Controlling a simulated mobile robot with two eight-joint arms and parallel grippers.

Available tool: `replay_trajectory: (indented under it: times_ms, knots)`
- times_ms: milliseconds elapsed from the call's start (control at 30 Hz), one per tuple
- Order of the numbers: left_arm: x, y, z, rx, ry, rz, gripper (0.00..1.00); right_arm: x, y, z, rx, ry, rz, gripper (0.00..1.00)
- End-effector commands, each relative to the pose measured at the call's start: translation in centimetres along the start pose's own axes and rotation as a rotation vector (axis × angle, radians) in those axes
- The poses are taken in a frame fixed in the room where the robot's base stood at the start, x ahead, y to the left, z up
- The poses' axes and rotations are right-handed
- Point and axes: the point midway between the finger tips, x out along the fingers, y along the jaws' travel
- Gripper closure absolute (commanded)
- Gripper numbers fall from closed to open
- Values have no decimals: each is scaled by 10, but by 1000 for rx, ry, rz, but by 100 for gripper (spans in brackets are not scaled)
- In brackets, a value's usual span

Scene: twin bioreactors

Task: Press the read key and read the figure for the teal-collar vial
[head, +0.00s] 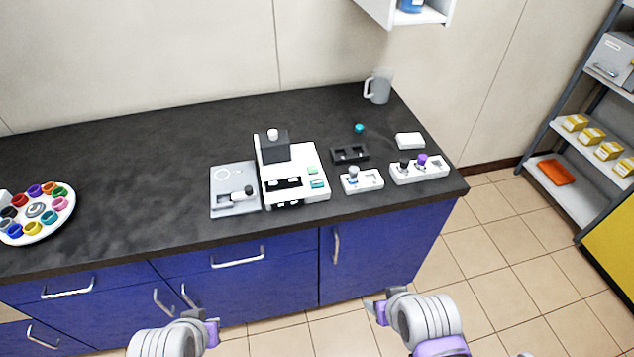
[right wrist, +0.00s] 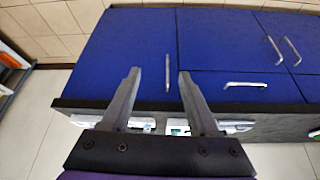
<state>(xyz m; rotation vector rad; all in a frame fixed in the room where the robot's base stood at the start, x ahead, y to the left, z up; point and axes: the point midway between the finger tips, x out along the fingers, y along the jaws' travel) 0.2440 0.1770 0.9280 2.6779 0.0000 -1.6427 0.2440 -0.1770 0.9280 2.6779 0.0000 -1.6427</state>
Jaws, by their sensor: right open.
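A white instrument (head: 310,190) stands on the dark counter, with a black block and white knob on top. Its front has a small green display (head: 313,170), whose figure is too small to read, and a teal key (head: 318,184). I cannot make out a teal collar on any vial. A small teal item (head: 359,127), perhaps a cap, lies at the back of the counter. My right gripper (head: 378,312) is open and empty, below and in front of the counter; its spread fingers show in the right wrist view (right wrist: 155,95). My left gripper (head: 213,332) is low at the front, its jaws unclear.
A grey plate device (head: 225,176) stands left of the instrument. To the right are a dark rack (head: 350,153), a white holder (head: 373,183), another holder (head: 430,176) with black and purple tops, a white box (head: 410,140) and a mug (head: 380,88). A round tray of colored pots (head: 38,237) is far left.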

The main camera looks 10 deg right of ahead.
Motion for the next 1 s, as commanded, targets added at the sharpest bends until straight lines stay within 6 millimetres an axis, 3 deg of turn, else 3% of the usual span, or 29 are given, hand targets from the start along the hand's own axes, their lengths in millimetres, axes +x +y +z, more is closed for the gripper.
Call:
replay_trajectory:
  times_ms: [100,433,1000]
  knots:
    - [0,0,0,0,0,0,100,0,0,0,0,0,0,39]
    - [0,0,0,0,0,0,100,0,0,0,0,0,0,99]
    - [0,0,0,0,0,0,100,0,0,0,0,0,0,100]
